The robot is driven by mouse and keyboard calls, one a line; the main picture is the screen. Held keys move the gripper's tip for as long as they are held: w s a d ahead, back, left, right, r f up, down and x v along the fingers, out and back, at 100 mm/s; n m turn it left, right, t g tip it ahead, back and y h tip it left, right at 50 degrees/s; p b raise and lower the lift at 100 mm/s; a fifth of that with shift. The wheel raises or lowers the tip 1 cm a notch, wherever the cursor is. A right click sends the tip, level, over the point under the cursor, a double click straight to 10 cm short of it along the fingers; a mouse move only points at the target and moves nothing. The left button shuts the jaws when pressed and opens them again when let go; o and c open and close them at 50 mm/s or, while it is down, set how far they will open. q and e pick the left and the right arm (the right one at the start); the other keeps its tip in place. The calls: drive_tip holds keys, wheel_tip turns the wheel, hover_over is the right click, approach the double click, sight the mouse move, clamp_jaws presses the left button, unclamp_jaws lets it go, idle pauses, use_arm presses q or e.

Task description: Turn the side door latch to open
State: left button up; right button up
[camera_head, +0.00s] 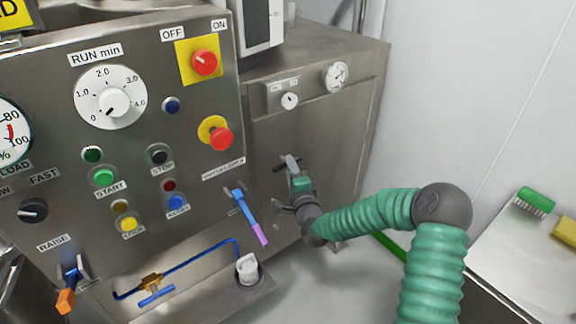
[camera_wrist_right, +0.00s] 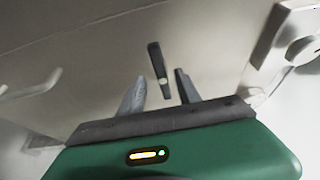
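The side door latch (camera_head: 281,167) is a small dark handle on the steel side cabinet door. In the right wrist view the latch (camera_wrist_right: 156,60) is a dark bar, slightly tilted, with a pale spot near its lower end. My right gripper (camera_head: 297,181) is at the latch in the head view and partly covers it. In the wrist view the right gripper's fingers (camera_wrist_right: 161,82) stand apart, one on each side of the latch's lower part, with a gap on both sides. Whether either finger touches it cannot be told. My left gripper is not in view.
The control panel (camera_head: 140,145) stands left of the latch. A blue lever with a purple end (camera_head: 249,217) sticks out near my right gripper. A round gauge (camera_head: 336,76) and small knob (camera_head: 289,100) are above. A side table (camera_head: 510,255) holds a green brush (camera_head: 535,201).

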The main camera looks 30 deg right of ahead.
drive_tip(key=shift+x, duration=1.1)
drive_tip(key=shift+w+a+r, duration=0.15)
drive_tip(key=shift+w+a, duration=0.05)
drive_tip(key=shift+a, duration=0.1)
drive_tip(key=shift+s+d, duration=0.1)
drive_tip(key=shift+d, duration=0.1)
clamp_jaws()
